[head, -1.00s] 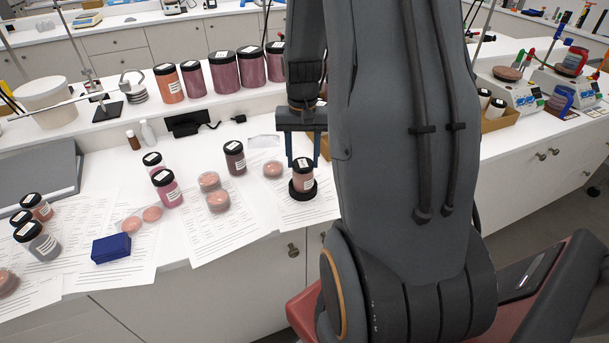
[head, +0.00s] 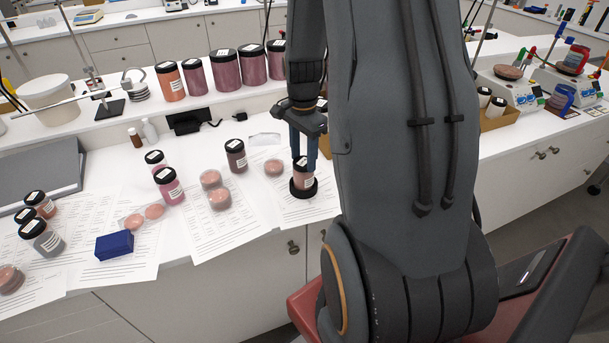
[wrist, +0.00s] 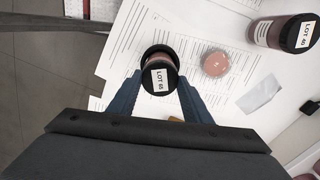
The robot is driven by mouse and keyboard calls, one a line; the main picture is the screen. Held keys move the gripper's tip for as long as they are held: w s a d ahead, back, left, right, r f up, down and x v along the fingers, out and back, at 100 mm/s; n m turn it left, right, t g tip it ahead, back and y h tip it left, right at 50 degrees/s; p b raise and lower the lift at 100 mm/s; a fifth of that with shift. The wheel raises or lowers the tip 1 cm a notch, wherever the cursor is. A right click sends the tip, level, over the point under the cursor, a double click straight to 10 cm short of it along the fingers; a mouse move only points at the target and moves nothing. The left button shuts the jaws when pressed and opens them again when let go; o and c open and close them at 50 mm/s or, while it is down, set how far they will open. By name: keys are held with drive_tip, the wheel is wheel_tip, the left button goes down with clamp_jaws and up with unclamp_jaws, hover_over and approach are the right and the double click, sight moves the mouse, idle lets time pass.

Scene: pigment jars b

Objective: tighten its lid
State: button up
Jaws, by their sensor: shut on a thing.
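A small jar (head: 302,180) with pinkish-brown contents stands upright in a black ring-shaped holder (head: 304,191) near the bench's front edge. Its black lid (wrist: 160,76) carries a white label reading LOT 85 in the wrist view. My gripper (head: 304,160) points down over the jar, and its two blue fingers are shut on the lid from opposite sides. The gripper also shows in the wrist view (wrist: 160,90), a finger on each side of the lid. Whether the lid sits fully down on the jar I cannot tell.
A dark-lidded jar (head: 236,156) and a round pink dish (head: 274,167) stand left of the held jar. More jars, dishes and a blue box (head: 114,245) are on papers farther left. Large jars (head: 224,72) line the raised shelf behind.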

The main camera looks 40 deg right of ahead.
sight(303, 161)
drive_tip(key=o, duration=1.4)
drive_tip(key=shift+r, duration=0.15)
drive_tip(key=shift+r+b, duration=1.4)
drive_tip(key=shift+r, duration=2.4)
drive_tip(key=s+a+f+n+b, duration=0.2)
drive_tip(key=a+f+n+b, duration=0.1)
drive_tip(key=a, duration=0.4)
drive_tip(key=s+a+f+n+t+b, duration=0.1)
drive_tip(key=s+a+f+n+b, duration=0.1)
drive_tip(key=a+f+n, duration=0.2)
drive_tip(key=s+a+f+n+b, duration=0.2)
drive_tip(key=a+f+n+b, duration=0.1)
drive_tip(key=a+n, duration=0.7)
drive_tip(key=shift+s+f+b, duration=0.15)
drive_tip(key=shift+f+b, duration=0.2)
drive_tip(key=shift+f, duration=0.45)
